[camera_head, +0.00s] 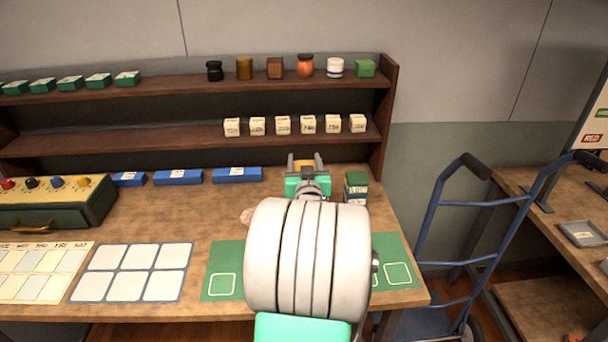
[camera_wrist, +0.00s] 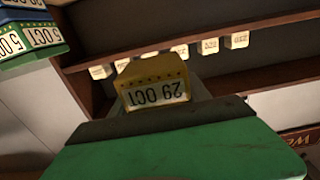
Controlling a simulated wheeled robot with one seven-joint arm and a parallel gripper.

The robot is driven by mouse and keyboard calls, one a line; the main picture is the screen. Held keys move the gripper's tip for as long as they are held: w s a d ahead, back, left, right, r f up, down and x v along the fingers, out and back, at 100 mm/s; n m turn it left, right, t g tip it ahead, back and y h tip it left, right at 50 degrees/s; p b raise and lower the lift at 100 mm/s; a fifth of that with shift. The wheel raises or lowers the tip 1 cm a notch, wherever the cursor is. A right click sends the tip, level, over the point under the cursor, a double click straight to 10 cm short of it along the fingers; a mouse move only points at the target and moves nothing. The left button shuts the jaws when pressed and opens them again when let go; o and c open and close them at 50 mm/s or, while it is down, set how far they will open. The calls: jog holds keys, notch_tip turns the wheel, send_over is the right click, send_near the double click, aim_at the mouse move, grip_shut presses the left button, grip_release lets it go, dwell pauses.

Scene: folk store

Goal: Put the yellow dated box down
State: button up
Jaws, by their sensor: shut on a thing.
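The yellow dated box (camera_head: 303,165) is between the fingers of my gripper (camera_head: 305,163), which is shut on it over the back of the table, in front of the shelves. My wrist and arm hide much of it in the head view. In the wrist view the yellow box (camera_wrist: 152,72) shows its white label, reading "29 OCT" upside down. Whether it touches anything below cannot be told.
A stack of green and blue dated boxes (camera_head: 356,188) stands just right of my gripper. Blue blocks (camera_head: 237,174) line the back. My arm partly covers a green mat (camera_head: 226,258). A white-celled mat (camera_head: 133,272) lies left.

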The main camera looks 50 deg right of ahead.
jog(key=d+f, duration=0.1)
jog(key=f, duration=0.1)
jog(key=w+d+f, duration=0.1)
jog(key=f, duration=0.1)
jog(key=w+d+f, duration=0.1)
jog(key=f, duration=0.1)
jog(key=shift+f+p, duration=0.3)
jog(key=shift+p, duration=0.05)
jog(key=shift+a+f+b, duration=0.1)
jog(key=shift+f+b, duration=0.4)
jog(key=shift+b, duration=0.05)
jog(key=o, duration=1.5)
jog(key=shift+c, duration=0.2)
jog(key=shift+r+p, duration=0.15)
jog(key=shift+p, duration=0.25)
